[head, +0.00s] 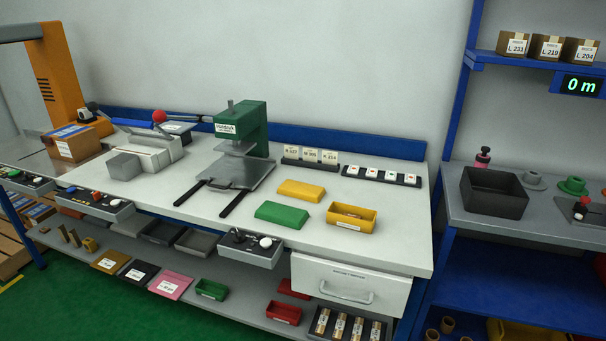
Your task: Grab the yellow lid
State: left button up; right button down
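The yellow lid (301,190) lies flat on the white workbench, right of the green press and behind a similar green lid (282,215). Nothing covers it. An open yellow bin (352,217) with a white label stands to its front right, apart from it. Neither of my grippers shows in the head view.
The green press (241,130) with two black handles stands left of the lids. Card holders (309,164) and a dark strip (381,176) line the back. A grey control box (250,248) and a drawer (350,288) are at the front edge. Bench surface around the lids is clear.

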aim_at(309, 192)
jog(key=i+l+u, duration=0.1)
jog(key=l, duration=0.4)
jog(key=i+l+u, duration=0.1)
jog(key=l, duration=0.35)
jog(key=i+l+u, duration=0.1)
jog(key=i+l, duration=0.15)
jog(key=l, duration=0.3)
jog(key=i+l+u, duration=0.1)
jog(key=l, duration=0.4)
jog(key=i+l+u, duration=0.1)
jog(key=l, duration=0.4)
jog(key=i+l+u, duration=0.1)
jog(key=l, duration=0.45)
